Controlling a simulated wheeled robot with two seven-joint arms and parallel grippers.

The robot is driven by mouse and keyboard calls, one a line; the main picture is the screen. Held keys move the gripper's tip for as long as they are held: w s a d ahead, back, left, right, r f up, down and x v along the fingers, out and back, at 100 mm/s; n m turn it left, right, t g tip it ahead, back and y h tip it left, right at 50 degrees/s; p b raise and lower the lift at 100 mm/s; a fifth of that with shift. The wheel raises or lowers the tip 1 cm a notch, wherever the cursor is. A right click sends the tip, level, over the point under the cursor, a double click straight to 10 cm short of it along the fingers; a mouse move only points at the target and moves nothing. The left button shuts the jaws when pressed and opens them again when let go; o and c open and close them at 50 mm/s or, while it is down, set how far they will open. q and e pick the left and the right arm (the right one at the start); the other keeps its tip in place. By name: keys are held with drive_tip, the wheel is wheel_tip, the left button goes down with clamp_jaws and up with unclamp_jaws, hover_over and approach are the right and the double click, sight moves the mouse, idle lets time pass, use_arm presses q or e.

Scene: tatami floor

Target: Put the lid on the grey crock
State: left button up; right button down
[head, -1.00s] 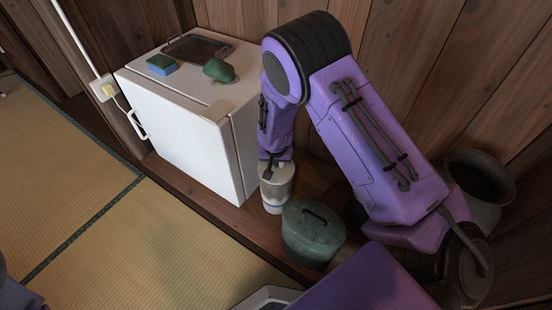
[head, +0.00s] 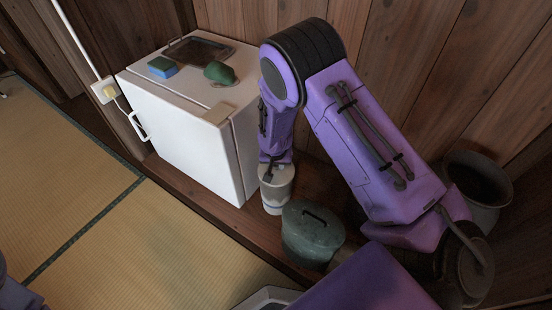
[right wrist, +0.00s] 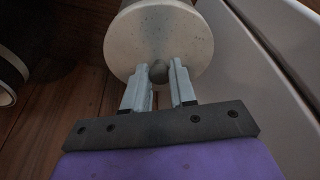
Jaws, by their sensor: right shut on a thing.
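The grey crock (head: 276,200), a pale cylinder with a bluish band, stands upright on the wooden boards beside the white fridge. Its pale round lid (right wrist: 185,40) fills the upper middle of the right wrist view, knob towards me. My right gripper (right wrist: 160,72) is shut on the lid's knob. In the head view the right gripper (head: 269,172) points down at the crock's top, with the lid at the mouth. I cannot tell whether the lid touches the rim all round. The crock's mouth is hidden. My left gripper is out of view.
The white fridge (head: 190,130) stands close on the left, with a tray, a sponge (head: 162,67) and a green lump (head: 219,72) on top. A green lidded pot (head: 311,235) is close at front right. A dark pot (head: 480,185) stands far right. Tatami (head: 100,210) is clear.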

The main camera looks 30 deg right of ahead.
drive_tip(key=shift+p, duration=0.4)
idle(0.3)
drive_tip(key=shift+c, duration=1.8)
unclamp_jaws()
drive_tip(key=shift+r, duration=0.1)
wheel_tip(320, 180, up, 7)
drive_tip(key=p, duration=0.8)
clamp_jaws()
